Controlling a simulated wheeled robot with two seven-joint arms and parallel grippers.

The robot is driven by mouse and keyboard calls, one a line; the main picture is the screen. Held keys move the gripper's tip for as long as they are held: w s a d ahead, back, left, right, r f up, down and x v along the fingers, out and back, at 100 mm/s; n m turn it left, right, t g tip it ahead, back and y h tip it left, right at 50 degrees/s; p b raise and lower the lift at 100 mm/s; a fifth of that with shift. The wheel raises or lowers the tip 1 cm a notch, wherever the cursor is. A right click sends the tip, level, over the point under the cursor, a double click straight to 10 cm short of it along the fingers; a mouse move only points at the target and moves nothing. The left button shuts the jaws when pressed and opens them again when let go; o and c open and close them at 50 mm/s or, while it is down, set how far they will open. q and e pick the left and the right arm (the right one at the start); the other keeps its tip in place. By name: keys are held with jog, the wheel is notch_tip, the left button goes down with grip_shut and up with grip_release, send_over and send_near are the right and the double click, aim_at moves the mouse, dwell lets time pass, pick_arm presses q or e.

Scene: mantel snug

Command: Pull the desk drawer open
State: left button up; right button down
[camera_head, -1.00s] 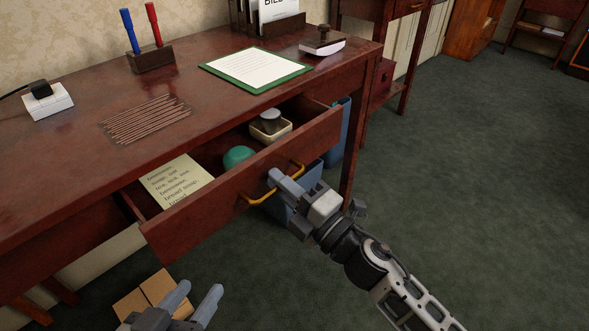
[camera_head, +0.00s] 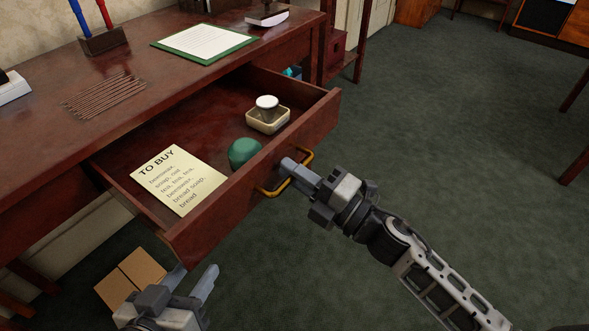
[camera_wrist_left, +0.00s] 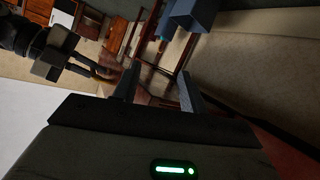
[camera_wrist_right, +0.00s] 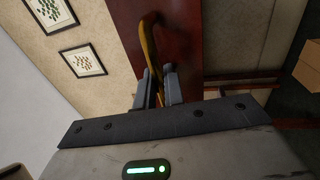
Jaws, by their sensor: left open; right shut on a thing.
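The desk drawer (camera_head: 240,197) stands well open from the dark red wooden desk (camera_head: 190,75). Its brass bar handle (camera_head: 268,190) is on the front panel. My right gripper (camera_head: 290,167) is shut on the handle; in the right wrist view the handle (camera_wrist_right: 149,45) runs between the fingers (camera_wrist_right: 158,88). My left gripper (camera_head: 192,279) is open and empty, low in front of the drawer's left end. The left wrist view shows its fingers apart (camera_wrist_left: 157,90).
In the drawer lie a "TO BUY" note (camera_head: 178,180), a green ball-like object (camera_head: 244,152) and a small cream dish (camera_head: 267,119) holding a pale-topped item. A cardboard box (camera_head: 130,275) is on the floor at left. The carpet at right (camera_head: 450,140) is clear.

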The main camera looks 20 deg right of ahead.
jog(key=c, duration=1.9)
grip_release()
pick_arm(q)
jog(key=shift+s+f, duration=0.1)
jog(key=shift+s+d, duration=0.1)
jog(key=shift+f, duration=0.4)
pick_arm(e)
jog(key=v, duration=1.6)
jog(key=shift+f, duration=0.1)
pick_arm(q)
jog(key=shift+r, duration=0.25)
